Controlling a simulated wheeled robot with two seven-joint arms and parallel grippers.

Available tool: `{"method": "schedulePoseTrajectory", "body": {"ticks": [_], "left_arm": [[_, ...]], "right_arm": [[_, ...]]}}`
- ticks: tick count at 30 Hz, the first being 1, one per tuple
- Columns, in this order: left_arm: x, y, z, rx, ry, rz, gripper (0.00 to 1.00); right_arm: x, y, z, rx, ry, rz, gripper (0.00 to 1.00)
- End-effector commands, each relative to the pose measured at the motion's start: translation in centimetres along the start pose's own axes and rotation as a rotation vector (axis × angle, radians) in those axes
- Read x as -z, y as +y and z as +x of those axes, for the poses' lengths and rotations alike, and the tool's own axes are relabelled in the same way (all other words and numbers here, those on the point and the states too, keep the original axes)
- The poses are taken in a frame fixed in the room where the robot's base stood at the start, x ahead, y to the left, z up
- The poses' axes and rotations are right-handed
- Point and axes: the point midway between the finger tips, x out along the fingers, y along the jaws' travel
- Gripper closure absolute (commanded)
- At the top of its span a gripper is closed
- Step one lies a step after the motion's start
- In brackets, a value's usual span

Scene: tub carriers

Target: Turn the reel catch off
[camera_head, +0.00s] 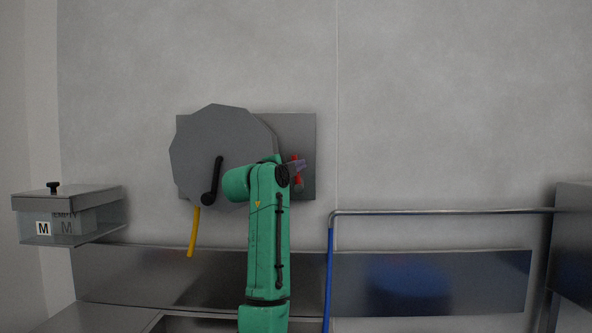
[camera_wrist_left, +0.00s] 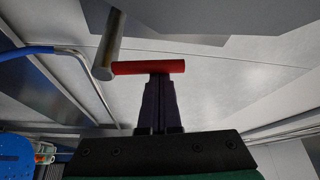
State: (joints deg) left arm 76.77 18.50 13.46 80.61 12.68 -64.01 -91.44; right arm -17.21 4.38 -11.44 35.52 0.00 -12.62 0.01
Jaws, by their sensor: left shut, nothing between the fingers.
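The grey hose reel (camera_head: 215,135) is on a wall plate (camera_head: 300,130), with a black crank handle (camera_head: 212,185) on its front. The red catch (camera_head: 295,160) shows at the reel's right, partly hidden by my left gripper (camera_head: 298,166). In the left wrist view the catch is a red bar (camera_wrist_left: 150,67) lying crosswise, beside the end of a round metal post (camera_wrist_left: 108,55). My left gripper's dark fingers (camera_wrist_left: 158,80) are shut and empty, their tips at the bar's lower edge. I cannot tell whether they touch it. My right gripper is not in view.
A yellow hose end (camera_head: 194,232) hangs below the reel. A lidded box (camera_head: 68,200) marked M sits at the left. A metal rail (camera_head: 440,211) and a blue hose (camera_head: 328,275) stand at the right. The wall above is clear.

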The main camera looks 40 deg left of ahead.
Motion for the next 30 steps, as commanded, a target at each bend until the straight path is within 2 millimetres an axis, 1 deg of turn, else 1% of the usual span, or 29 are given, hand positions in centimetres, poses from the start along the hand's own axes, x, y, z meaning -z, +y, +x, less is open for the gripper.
{"method": "schedulePoseTrajectory", "body": {"ticks": [1, 9, 19, 30], "left_arm": [[-0.6, 0.4, 0.1, 0.019, -0.006, -0.031, 1.0], [-1.8, 0.5, -0.3, 0.137, -0.003, -0.257, 1.0], [-3.2, 0.7, -1.0, 0.256, -0.003, -0.49, 1.0], [-3.9, 0.9, -1.4, 0.263, -0.005, -0.506, 1.0]], "right_arm": [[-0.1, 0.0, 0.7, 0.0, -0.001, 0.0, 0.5], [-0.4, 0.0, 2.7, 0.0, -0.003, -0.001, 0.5], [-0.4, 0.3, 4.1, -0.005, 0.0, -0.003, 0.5], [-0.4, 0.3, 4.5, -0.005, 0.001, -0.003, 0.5]]}}
